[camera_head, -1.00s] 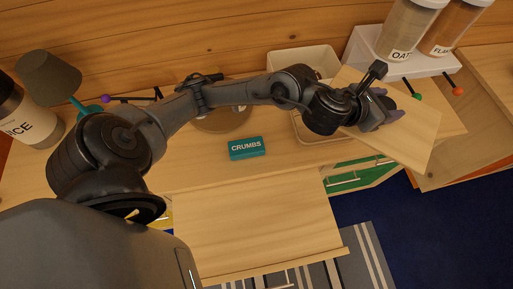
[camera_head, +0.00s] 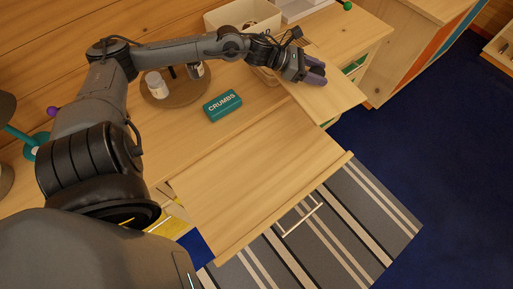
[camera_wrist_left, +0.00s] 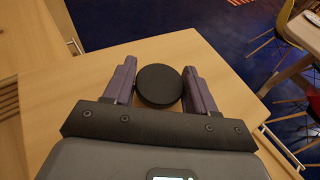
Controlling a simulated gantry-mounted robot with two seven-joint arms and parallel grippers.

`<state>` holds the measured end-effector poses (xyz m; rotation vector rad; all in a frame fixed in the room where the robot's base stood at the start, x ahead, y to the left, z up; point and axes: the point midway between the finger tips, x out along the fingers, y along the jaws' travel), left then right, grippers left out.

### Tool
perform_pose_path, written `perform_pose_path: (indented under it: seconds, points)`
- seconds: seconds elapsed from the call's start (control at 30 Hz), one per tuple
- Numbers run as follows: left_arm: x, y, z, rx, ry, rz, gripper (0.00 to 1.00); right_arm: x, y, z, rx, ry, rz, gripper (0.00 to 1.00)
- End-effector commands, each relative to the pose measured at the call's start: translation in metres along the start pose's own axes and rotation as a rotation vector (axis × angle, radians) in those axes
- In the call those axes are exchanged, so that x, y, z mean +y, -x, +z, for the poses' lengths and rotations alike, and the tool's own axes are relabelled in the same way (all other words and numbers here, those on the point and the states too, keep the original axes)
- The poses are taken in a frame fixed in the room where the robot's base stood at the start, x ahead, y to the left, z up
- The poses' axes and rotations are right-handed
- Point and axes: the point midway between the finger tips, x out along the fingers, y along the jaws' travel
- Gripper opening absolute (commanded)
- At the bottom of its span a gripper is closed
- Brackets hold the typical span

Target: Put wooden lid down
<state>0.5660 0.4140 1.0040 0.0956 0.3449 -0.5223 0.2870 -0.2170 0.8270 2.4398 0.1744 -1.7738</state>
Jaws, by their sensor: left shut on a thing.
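The wooden lid (camera_head: 338,96) is a flat, pale rectangular board with a round black knob (camera_wrist_left: 159,86). My left gripper (camera_head: 314,72) is shut on the knob, with one purple finger on each side of it in the left wrist view. In the head view the lid is at the right end of the wooden counter, by its front edge. The lid (camera_wrist_left: 65,105) fills much of the left wrist view. I cannot tell whether its underside touches anything. My right gripper is not in view.
A teal CRUMBS box (camera_head: 222,106) lies on the counter, left of the lid. A beige bin (camera_head: 243,14) stands behind my left forearm. A round tray (camera_head: 190,96) holds a white jar (camera_head: 155,84). A wooden board (camera_head: 262,190) juts out in front over the striped rug (camera_head: 355,215).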

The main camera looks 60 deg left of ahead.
Motion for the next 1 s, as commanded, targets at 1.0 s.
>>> perform_pose_path:
  seconds: [1.0]
  points:
    - [0.023, 0.054, -0.005, -0.004, -0.117, -0.318, 0.01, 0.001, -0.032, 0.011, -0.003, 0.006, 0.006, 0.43]
